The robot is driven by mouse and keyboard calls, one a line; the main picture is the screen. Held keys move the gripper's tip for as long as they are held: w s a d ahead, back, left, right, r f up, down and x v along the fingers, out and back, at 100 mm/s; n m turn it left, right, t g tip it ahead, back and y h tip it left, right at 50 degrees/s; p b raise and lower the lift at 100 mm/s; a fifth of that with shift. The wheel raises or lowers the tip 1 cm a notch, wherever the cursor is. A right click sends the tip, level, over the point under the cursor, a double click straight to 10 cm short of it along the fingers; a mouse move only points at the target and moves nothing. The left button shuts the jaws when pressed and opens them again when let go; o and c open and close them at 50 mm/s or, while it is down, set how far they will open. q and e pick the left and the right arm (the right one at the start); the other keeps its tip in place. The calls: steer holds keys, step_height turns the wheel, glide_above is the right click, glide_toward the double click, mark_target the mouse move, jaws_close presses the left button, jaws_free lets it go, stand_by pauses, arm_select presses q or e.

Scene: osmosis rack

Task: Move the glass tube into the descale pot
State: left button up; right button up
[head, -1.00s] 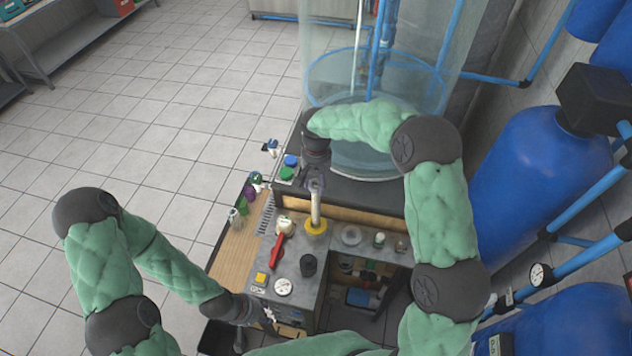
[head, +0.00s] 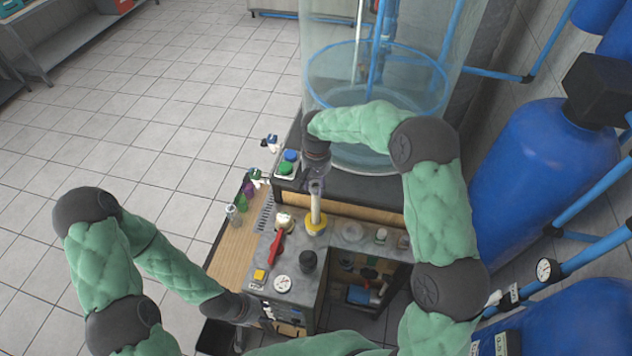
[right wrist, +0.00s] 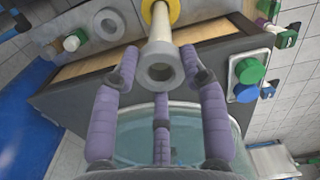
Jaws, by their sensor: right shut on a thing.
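A pale upright tube (head: 315,208), which looks like the glass tube, stands in a yellow ring (head: 316,224) on the grey bench. My right gripper (head: 316,186) is above the ring, shut on the tube's top end. In the right wrist view its fingers (right wrist: 167,78) close around the grey hollow collar (right wrist: 160,68), and the tube runs from there to the yellow ring (right wrist: 161,14). A dark round pot (head: 308,261), possibly the descale pot, stands nearer on the bench. My left gripper (head: 262,313) is low at the bench's front left; its fingers are too small to read.
A red handle (head: 276,247), a gauge (head: 283,284) and a yellow button (head: 259,275) lie left of the dark pot. A clear tank (head: 375,80) stands behind. Green and blue buttons (head: 287,163) are at back left. Blue vessels (head: 545,170) crowd the right.

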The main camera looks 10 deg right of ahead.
steer(key=shift+f, duration=0.25)
steer(key=b, duration=0.6)
glide_above(316, 215)
steer(key=w, duration=0.2)
steer(key=shift+s+d+f, duration=0.1)
steer(key=shift+s+f, duration=0.05)
steer(key=shift+f, duration=1.75)
steer(key=shift+s+d+f, duration=0.1)
steer(key=shift+f, duration=1.8)
steer(key=shift+f, duration=0.15)
steer(key=shift+f+b, duration=2.55)
steer(key=shift+f, duration=1.2)
steer(key=shift+f+b, duration=1.05)
steer(key=shift+f, duration=0.3)
steer(key=o, duration=0.9)
steer(key=shift+o, duration=0.4)
steer(key=o, duration=0.4)
steer(key=shift+c, duration=0.2)
